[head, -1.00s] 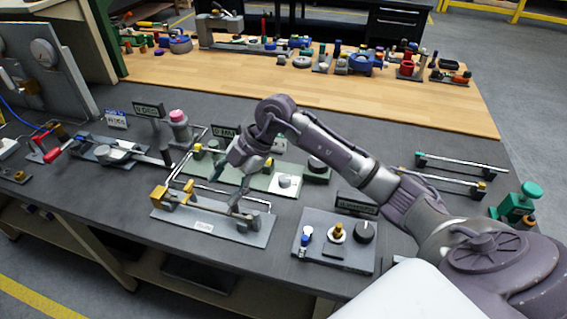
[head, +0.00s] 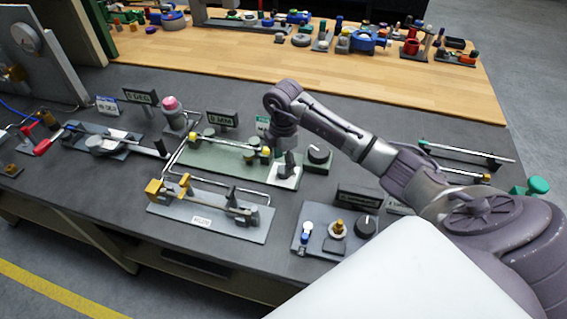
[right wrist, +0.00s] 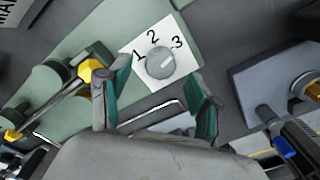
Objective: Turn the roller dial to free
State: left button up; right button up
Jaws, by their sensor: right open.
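A round grey dial (right wrist: 160,63) sits on a white plate marked 1, 2 and 3, and its pale pointer mark faces toward the 3. In the head view the white plate (head: 293,182) lies at the right end of a green board (head: 215,154), and my gripper partly hides the dial. My right gripper (head: 286,165) points down over this plate. In the right wrist view its two fingers (right wrist: 154,98) are apart and empty, with the dial showing beyond the gap between them. I cannot tell whether they touch anything. No "free" marking is readable. My left gripper is not in view.
A black knob (head: 318,152) stands close to the right of the gripper. Yellow-ended rollers (head: 230,143) lie left of it. A grey plate with a brass fixture (head: 166,206) is in front. Another panel with a black dial (head: 366,224) is front right.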

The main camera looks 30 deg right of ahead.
jog(key=shift+a+f, duration=0.1)
jog(key=shift+f, duration=1.25)
jog(key=c, duration=1.1)
